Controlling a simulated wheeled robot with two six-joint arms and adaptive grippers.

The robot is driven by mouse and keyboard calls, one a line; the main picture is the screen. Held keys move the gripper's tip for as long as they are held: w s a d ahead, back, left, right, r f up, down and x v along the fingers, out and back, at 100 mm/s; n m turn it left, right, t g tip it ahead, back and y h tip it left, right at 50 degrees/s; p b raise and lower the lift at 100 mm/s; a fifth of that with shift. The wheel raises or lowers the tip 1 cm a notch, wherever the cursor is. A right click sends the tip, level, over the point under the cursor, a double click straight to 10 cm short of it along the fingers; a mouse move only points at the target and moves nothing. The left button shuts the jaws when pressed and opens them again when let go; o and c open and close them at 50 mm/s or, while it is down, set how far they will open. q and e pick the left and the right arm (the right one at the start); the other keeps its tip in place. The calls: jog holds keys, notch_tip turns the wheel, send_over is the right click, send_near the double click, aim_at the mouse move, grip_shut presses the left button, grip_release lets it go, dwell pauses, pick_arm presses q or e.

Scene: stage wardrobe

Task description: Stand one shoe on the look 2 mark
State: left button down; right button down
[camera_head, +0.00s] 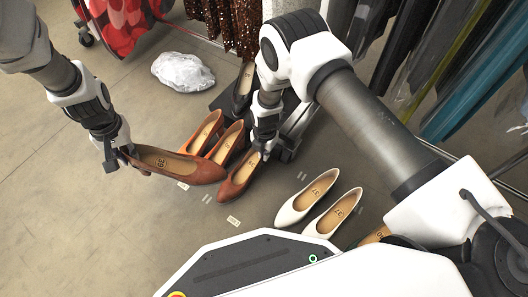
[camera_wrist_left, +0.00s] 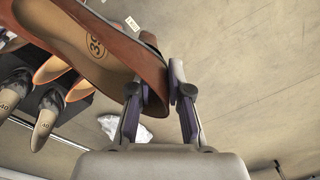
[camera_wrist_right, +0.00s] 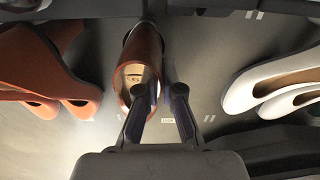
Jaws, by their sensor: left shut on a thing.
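My left gripper (camera_head: 118,158) is shut on the rear end of a brown shoe marked 39 (camera_head: 190,167), which it holds level, apparently just above the floor. In the left wrist view this brown shoe (camera_wrist_left: 85,45) fills the upper left, its rim between the fingers. My right gripper (camera_wrist_right: 163,92) is open at the near end of another brown shoe (camera_wrist_right: 142,58). One finger is over this shoe's opening and the other is beside its right wall. In the head view this shoe (camera_head: 238,180) stands on the floor. Which floor label is look 2 I cannot tell.
Two orange-brown shoes (camera_head: 203,131) stand behind the held shoe. A white pair (camera_head: 308,196) stands to the right. Small labels (camera_head: 233,221) and tick marks lie on the floor. A crumpled plastic bag (camera_head: 182,72) and hanging garments are behind. The floor at left is clear.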

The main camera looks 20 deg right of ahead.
jog(key=shift+f, duration=0.15)
jog(key=c, duration=1.2)
grip_release()
jog(key=shift+c, duration=0.2)
